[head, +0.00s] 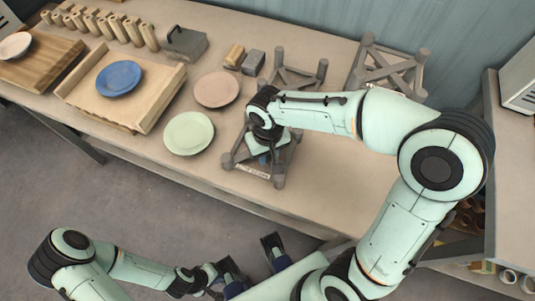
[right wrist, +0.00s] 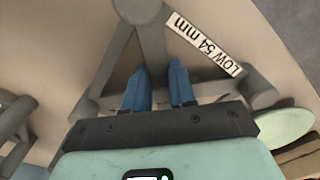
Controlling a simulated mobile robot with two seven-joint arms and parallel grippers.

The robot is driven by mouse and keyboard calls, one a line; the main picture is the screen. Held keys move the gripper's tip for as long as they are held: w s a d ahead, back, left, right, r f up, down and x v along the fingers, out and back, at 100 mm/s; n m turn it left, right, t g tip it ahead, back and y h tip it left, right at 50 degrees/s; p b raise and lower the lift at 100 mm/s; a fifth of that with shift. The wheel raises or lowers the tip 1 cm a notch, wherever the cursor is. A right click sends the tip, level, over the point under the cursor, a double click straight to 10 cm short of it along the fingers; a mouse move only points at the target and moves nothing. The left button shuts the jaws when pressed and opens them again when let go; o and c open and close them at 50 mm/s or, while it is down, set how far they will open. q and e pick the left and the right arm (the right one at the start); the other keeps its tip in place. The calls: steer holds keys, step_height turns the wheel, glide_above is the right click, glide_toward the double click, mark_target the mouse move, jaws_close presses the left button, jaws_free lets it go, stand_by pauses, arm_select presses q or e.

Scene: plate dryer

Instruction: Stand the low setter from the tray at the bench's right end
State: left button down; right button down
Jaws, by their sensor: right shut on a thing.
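The low setter (head: 278,181) is a grey frame with round corner feet and a white label, over the front part of the bench (head: 325,185). My left gripper (head: 250,262) is open and empty, in front of the bench.
Two more grey frames (head: 300,75) (head: 392,65) stand behind. A green plate (head: 189,133) and a pink plate (head: 217,89) lie left of the setter. A wooden tray (head: 150,108) holds a blue plate (head: 119,78). Bare bench lies to the right, partly under my arm.

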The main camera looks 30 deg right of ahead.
mark_target(268, 157)
steer(key=shift+f, duration=0.2)
steer(key=shift+f, duration=0.15)
steer(key=c, duration=0.9)
jaws_free()
steer(key=shift+c, duration=0.2)
steer(key=shift+r, duration=0.3)
step_height(268, 157, up, 12)
steer(key=p, duration=0.2)
steer(key=shift+f, duration=0.15)
